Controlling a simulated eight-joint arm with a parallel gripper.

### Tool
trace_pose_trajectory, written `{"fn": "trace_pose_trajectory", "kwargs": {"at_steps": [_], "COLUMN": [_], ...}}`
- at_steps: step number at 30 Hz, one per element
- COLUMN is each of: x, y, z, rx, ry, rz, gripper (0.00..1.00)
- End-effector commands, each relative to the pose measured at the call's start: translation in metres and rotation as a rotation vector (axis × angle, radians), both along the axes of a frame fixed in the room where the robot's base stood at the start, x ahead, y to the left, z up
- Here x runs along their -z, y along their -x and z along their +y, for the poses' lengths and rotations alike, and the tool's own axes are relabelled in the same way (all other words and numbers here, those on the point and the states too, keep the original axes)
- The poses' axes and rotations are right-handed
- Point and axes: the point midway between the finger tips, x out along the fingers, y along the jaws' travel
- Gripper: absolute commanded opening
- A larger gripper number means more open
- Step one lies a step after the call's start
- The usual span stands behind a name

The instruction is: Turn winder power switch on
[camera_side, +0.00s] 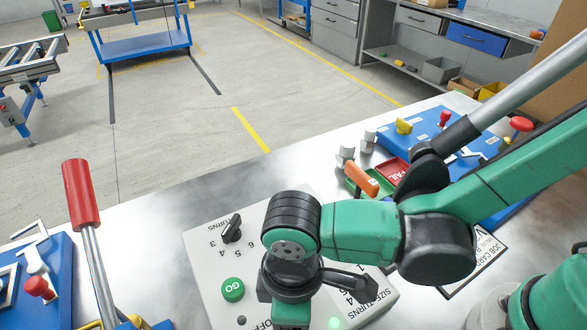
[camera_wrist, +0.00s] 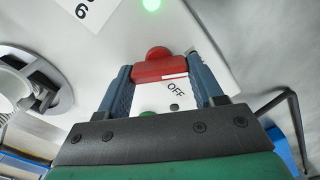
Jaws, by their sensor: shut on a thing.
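The winder panel (camera_side: 205,262) is a light grey box on the metal bench, with a black TURNS knob (camera_side: 232,228), a green GO button (camera_side: 232,289) and a SIZE dial largely behind my wrist. My gripper (camera_wrist: 160,74) has its two blue-grey fingers on either side of a red switch (camera_wrist: 158,66) and is shut on it. The switch bears a white strip near the OFF label (camera_wrist: 175,89). A lamp glows green on the panel in the wrist view (camera_wrist: 152,4) and the side view (camera_side: 334,322). In the side view my arm hides the switch.
A red-handled lever (camera_side: 81,195) and a blue station (camera_side: 45,295) stand at left. Another blue station (camera_side: 430,135) with red and yellow knobs and an orange-handled part (camera_side: 361,180) are at right. Bare bench lies left of the panel.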

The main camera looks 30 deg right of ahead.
Motion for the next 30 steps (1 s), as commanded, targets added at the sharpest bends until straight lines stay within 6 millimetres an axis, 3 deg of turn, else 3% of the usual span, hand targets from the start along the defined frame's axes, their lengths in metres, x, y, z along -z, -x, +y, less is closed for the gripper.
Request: {"fn": "trace_pose_trajectory", "kwargs": {"at_steps": [19, 20, 22, 23, 30], "x": [0.0002, 0.0002, 0.0002, 0.0002, 0.0001], "y": [0.0007, 0.0007, 0.0006, 0.0006, 0.0004], "z": [-0.0002, -0.0002, -0.0001, -0.0001, 0.0000], "rx": [-0.055, -0.054, -0.054, -0.054, -0.052], "ry": [0.000, 0.000, 0.000, 0.000, 0.000], "rz": [0.001, 0.001, 0.001, 0.001, 0.000], "gripper": [0.08, 0.66, 0.86, 0.92, 0.92]}}
